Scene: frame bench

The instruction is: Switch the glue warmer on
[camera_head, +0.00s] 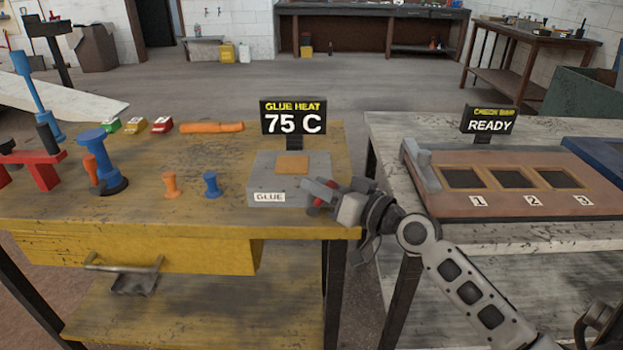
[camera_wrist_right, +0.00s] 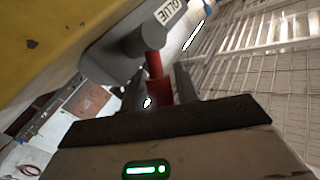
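The glue warmer (camera_head: 262,172) is a grey box with a GLUE label and an orange-brown pad on top, at the yellow bench's right end. Its sign (camera_head: 293,118) reads GLUE HEAT 75 C. A red handle (camera_head: 324,190) shows at its right side, partly hidden by my right gripper (camera_head: 318,197). In the right wrist view the red handle (camera_wrist_right: 155,68) stands straight ahead, beside a rounded grey part and the GLUE label. My right gripper is at the handle; its fingers are not clear enough to tell open from shut or contact. My left gripper is out of view.
The yellow bench (camera_head: 110,215) also holds blue and orange pegs, an orange roll (camera_head: 212,127), small coloured blocks and red and blue tools. To the right, across a narrow gap, a pale table holds a numbered tray (camera_head: 510,207) and a READY sign (camera_head: 488,121).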

